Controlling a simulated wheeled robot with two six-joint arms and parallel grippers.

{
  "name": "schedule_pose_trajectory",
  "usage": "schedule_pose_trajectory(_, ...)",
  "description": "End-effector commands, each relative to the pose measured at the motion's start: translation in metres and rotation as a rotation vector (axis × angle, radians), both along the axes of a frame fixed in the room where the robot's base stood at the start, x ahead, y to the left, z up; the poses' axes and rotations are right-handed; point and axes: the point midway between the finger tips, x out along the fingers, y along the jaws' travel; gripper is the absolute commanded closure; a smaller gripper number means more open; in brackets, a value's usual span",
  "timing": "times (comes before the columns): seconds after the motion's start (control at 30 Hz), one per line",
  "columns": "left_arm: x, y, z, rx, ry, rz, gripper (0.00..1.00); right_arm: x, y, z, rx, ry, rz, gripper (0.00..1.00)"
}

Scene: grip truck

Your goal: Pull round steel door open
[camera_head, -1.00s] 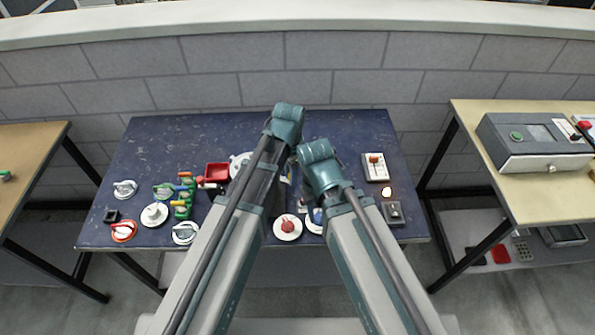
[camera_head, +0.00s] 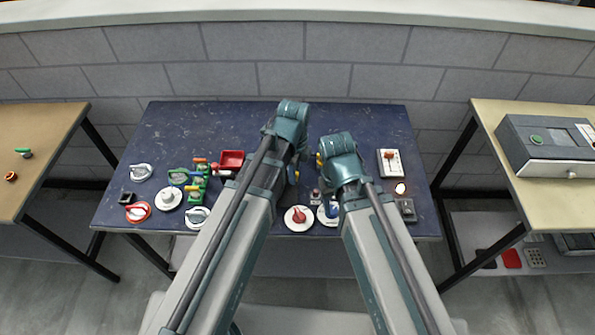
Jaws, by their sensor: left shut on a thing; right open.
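My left gripper (camera_head: 292,172) is over the middle of the dark blue table, its fingers mostly hidden by its own wrist. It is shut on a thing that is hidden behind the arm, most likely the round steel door. The door itself cannot be made out now. My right gripper (camera_head: 321,166) is open, just right of the left one and over the same table. Its fingertips are largely covered by its wrist, and nothing is seen between them.
The blue table (camera_head: 200,125) carries several valves and knobs at left, a red bin (camera_head: 231,159), a red knob on a white disc (camera_head: 298,217) and a switch plate (camera_head: 390,163) at right. Wooden tables stand left (camera_head: 40,125) and right (camera_head: 500,110). A brick wall (camera_head: 200,75) is behind.

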Motion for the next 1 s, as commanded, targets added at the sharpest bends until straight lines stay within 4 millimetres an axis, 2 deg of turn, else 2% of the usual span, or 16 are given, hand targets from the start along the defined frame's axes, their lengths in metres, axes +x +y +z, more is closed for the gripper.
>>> schedule_pose_trajectory(0.3,-0.0016,0.0044,-0.0001,0.0,0.001,-0.081,1.0,0.0,0.0,-0.0001,0.0,0.0,0.0,0.5)
schedule_pose_trajectory(0.77,-0.0015,0.0048,-0.0001,0.001,0.001,-0.091,1.0,0.0,0.0,-0.0001,0.0,0.0,0.0,0.5)
schedule_pose_trajectory(0.8,-0.0015,0.0048,-0.0001,0.001,0.001,-0.091,0.7,0.0,0.0,-0.0001,0.0,0.0,0.0,0.5)
schedule_pose_trajectory(0.93,-0.0015,0.0047,-0.0001,0.0,0.001,-0.091,0.47,0.0,0.0,-0.0001,0.0,0.0,0.0,0.5)
schedule_pose_trajectory(1.0,-0.0015,0.0046,0.0,0.0,0.0,-0.091,0.44,0.0,0.0,0.0,0.0,0.0,0.0,0.5)
